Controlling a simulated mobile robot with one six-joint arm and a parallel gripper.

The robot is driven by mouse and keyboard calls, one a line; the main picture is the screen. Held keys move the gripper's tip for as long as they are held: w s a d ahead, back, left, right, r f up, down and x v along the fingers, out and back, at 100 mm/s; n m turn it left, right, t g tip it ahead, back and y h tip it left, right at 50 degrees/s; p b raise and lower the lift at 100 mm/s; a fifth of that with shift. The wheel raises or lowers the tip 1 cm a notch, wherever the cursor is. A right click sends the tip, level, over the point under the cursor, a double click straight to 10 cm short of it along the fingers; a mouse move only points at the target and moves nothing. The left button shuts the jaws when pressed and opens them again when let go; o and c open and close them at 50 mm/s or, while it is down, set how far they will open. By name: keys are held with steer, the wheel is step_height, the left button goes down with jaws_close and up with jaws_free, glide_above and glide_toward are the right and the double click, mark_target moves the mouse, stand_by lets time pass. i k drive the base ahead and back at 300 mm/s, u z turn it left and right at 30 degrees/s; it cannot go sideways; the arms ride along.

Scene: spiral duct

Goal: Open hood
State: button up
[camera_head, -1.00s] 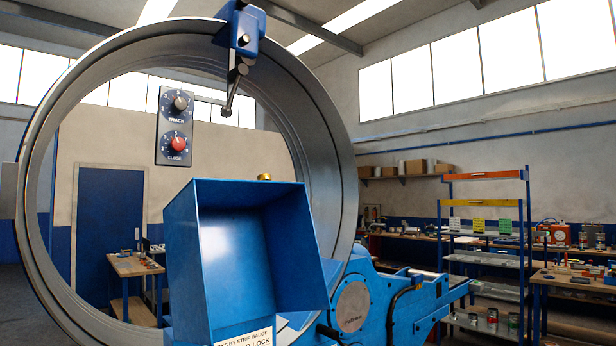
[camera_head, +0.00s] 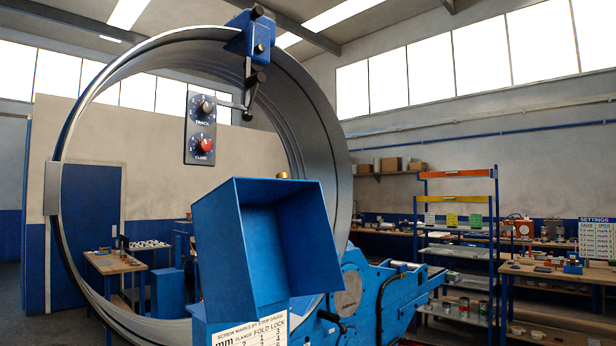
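A blue box-shaped hood (camera_head: 225,230) stands in the foreground, in front of the large metal ring. It is tilted, and its hollow inside faces me and to the right. Below it is a white label plate (camera_head: 250,333) with the words "screw marks by strip gauge" and "flange fold lock", cut off by the bottom edge. Whether the hood is hinged to the part below is not clear. My gripper is not in view.
The large ring (camera_head: 325,130) fills the middle. A blue clamp (camera_head: 250,35) sits at its top, and a panel with a grey and a red knob (camera_head: 201,128) hangs inside it. Blue machinery (camera_head: 385,295) is at lower right. Behind are shelves (camera_head: 457,250) and workbenches (camera_head: 115,265).

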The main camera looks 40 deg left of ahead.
mark_target(260, 243)
steer(key=u, duration=1.25)
steer(key=i, duration=0.7)
steer(key=z, duration=0.1)
